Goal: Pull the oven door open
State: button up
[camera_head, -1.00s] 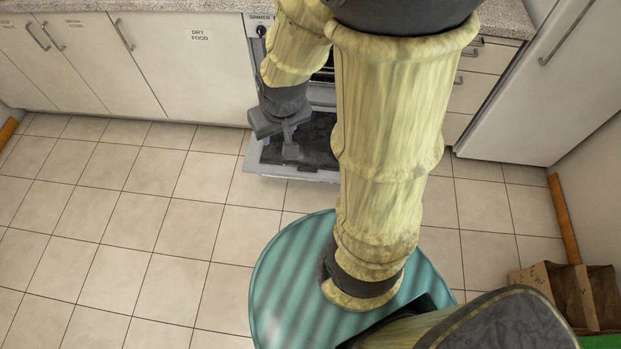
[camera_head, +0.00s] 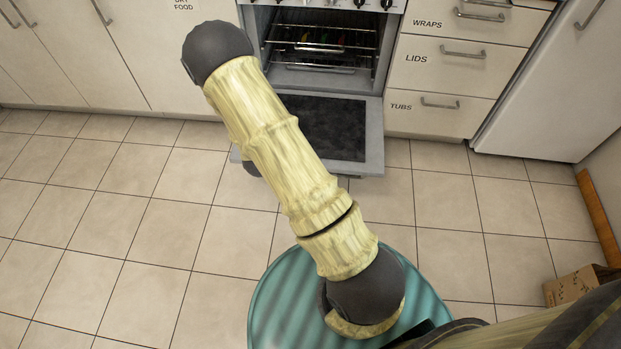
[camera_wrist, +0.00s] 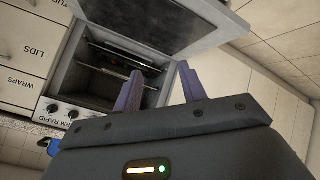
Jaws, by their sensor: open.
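The oven door (camera_head: 321,130) hangs folded down in the head view, its dark glass facing up. The oven cavity (camera_head: 320,50) behind it is exposed, with wire racks inside. In the wrist view, which is turned over, the door (camera_wrist: 165,22) spans the top and the cavity (camera_wrist: 98,82) lies below it. My gripper (camera_wrist: 160,88) shows two purple fingers, apart and empty, in front of the oven. I see no contact with the door. In the head view my arm hides the gripper and part of the door's left side.
Drawers (camera_head: 455,55) labelled wraps, lids and tubs stand right of the oven, beside a white fridge (camera_head: 560,90). White cupboards (camera_head: 80,60) line the left. The tiled floor (camera_head: 130,230) at left is clear.

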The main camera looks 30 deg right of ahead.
jog(key=s+d+f+n+t+h+b, duration=0.1)
jog(key=s+f+n+t+h+b, duration=0.1)
jog(key=f+b, duration=0.5)
jog(key=s+d+f+n+t+h+b, duration=0.2)
jog(key=f+b, duration=0.5)
jog(key=f, duration=0.8)
jog(key=s+d+f+n+t+h+b, duration=0.2)
jog(key=f+n+b, duration=0.4)
jog(key=f, duration=0.5)
jog(key=shift+s+d+f+t+b, duration=0.3)
jog(key=shift+s+t+b, duration=0.4)
jog(key=shift+t+b, duration=0.35)
jog(key=b+x, duration=0.7)
jog(key=x, duration=0.9)
jog(key=shift+w+d, duration=0.1)
jog(key=shift+w, duration=0.1)
jog(key=shift+w+d+r, duration=0.25)
jog(key=shift+w+r, duration=0.05)
jog(key=shift+w, duration=0.1)
jog(key=shift+c, duration=0.2)
